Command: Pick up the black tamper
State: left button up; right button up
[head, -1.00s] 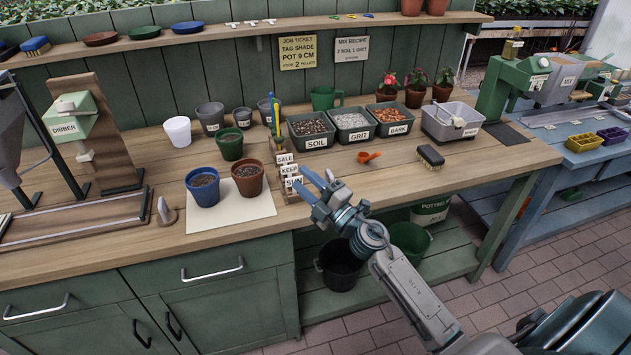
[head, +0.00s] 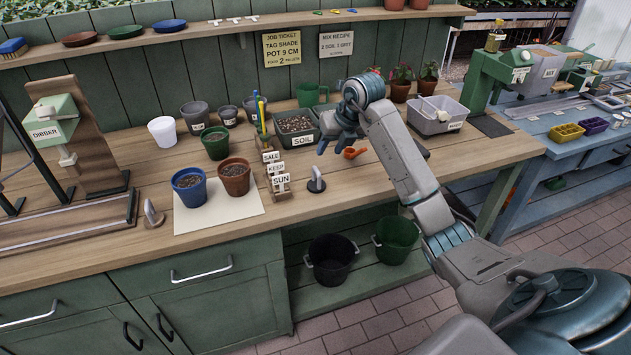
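A tamper with a dark round base and a pale upright handle (head: 316,181) stands on the wooden bench, just right of the SALE, KEEP and SUN label rack (head: 276,174). My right gripper (head: 333,146) hangs above and behind the tamper, over the area of the soil tray. Its fingers look apart, with nothing seen between them. It is clear of the tamper. My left gripper is not in view.
The soil tray (head: 297,140) is partly behind my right gripper, and my arm hides the trays beside it. An orange scoop (head: 354,153) lies nearby. Blue (head: 188,188) and terracotta (head: 234,178) pots stand left of the rack.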

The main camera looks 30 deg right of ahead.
aim_at(317, 169)
jog(key=p+x, duration=0.3)
jog(key=x, duration=0.6)
jog(key=shift+w+a+f, duration=0.15)
jog(key=shift+f, duration=0.05)
jog(key=shift+w+f, duration=0.1)
jog(key=shift+f, duration=0.15)
grip_shut()
